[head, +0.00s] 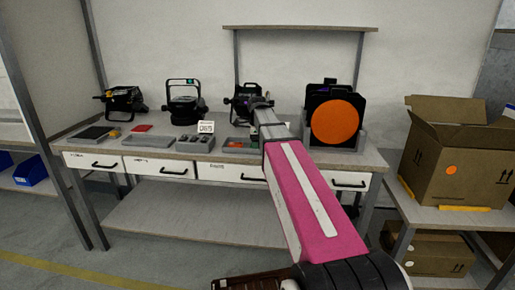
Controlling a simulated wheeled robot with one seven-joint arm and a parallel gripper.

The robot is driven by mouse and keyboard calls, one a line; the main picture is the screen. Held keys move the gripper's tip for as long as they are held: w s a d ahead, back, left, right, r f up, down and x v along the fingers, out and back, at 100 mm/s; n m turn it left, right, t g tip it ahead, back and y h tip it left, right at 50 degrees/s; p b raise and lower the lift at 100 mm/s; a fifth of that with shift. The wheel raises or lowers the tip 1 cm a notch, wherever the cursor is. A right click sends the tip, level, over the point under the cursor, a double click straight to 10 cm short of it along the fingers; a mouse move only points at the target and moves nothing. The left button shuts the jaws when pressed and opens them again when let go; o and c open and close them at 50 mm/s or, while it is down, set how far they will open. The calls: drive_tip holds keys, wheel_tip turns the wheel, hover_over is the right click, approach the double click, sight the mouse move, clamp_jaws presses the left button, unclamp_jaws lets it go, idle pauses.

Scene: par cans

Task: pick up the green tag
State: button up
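Several black par cans stand in a row on the workbench (80,144). A small green patch, which looks like the green tag (190,81), shows at the top of the second can (184,104) from the left. My pink arm reaches from the lower right toward the bench. My gripper (257,103) is at its far end, in front of the third can (240,91), to the right of the green patch and apart from it. The fingers are too small and dark to tell whether they are open or shut.
A can with an orange disc (335,123) stands at the right. The left can (123,100), a white sign (206,127), grey trays (148,140) and a red piece (142,128) are on the bench.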

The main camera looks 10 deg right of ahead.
drive_tip(key=c, duration=0.9)
